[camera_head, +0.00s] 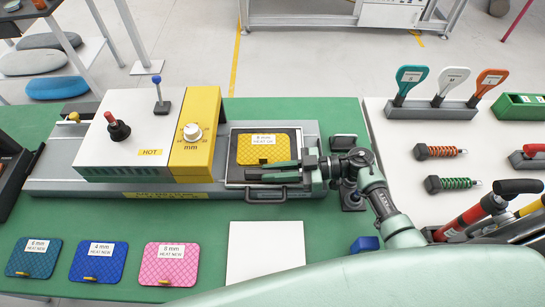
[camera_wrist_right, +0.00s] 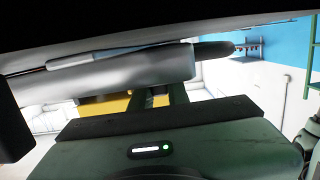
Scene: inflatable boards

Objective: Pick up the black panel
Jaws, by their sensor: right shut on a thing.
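No separate panel shows clearly as black. The darkest flat thing is the dark tray (camera_head: 234,153) with a pale rim at the right end of the machine. A yellow panel (camera_head: 250,150) with a white label lies in this tray. My right gripper (camera_head: 268,173) reaches in from the right over the tray's front part, by the yellow panel's lower edge. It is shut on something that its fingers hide. In the right wrist view, a large black surface (camera_wrist_right: 120,20) and a pale bar (camera_wrist_right: 125,72) cross above the gripper. My left gripper is not in view.
The grey machine (camera_head: 140,110) with a red knob stands left of the tray. Teal (camera_head: 35,258), blue (camera_head: 98,262) and pink (camera_head: 171,265) panels and a white square (camera_head: 265,252) lie in front. Tool racks (camera_head: 435,112) stand on the white table at right.

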